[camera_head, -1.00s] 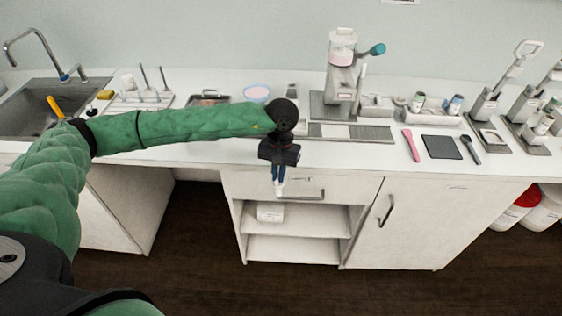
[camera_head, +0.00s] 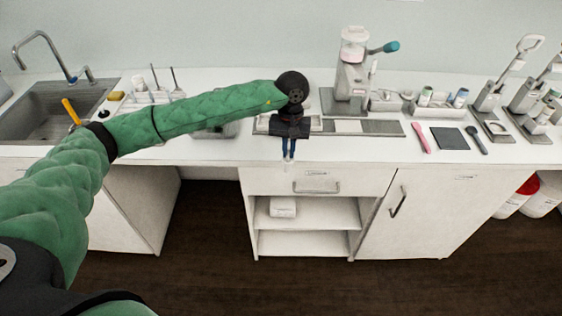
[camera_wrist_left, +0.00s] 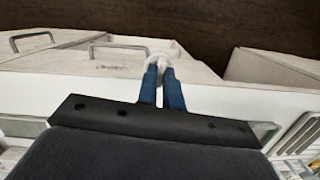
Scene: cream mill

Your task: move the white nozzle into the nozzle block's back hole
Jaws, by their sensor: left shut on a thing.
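My left gripper (camera_head: 288,156) is in front of the counter's front edge, below the grey strip in the head view. In the left wrist view its two blue fingers (camera_wrist_left: 162,80) are shut on the small white nozzle (camera_wrist_left: 158,58), at the fingertips. The fingers hide part of the nozzle, and in the head view it is barely visible. A pale block (camera_head: 388,101) right of the mill may be the nozzle block; its holes are too small to make out. My right gripper is not in view.
The cream mill (camera_head: 350,75) stands at the back of the counter. A tray with small jars (camera_head: 440,101), a pink spatula (camera_head: 420,138), a dark square mat (camera_head: 449,138) and a dark spoon (camera_head: 476,140) lie to the right. The counter's front strip is clear near the gripper.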

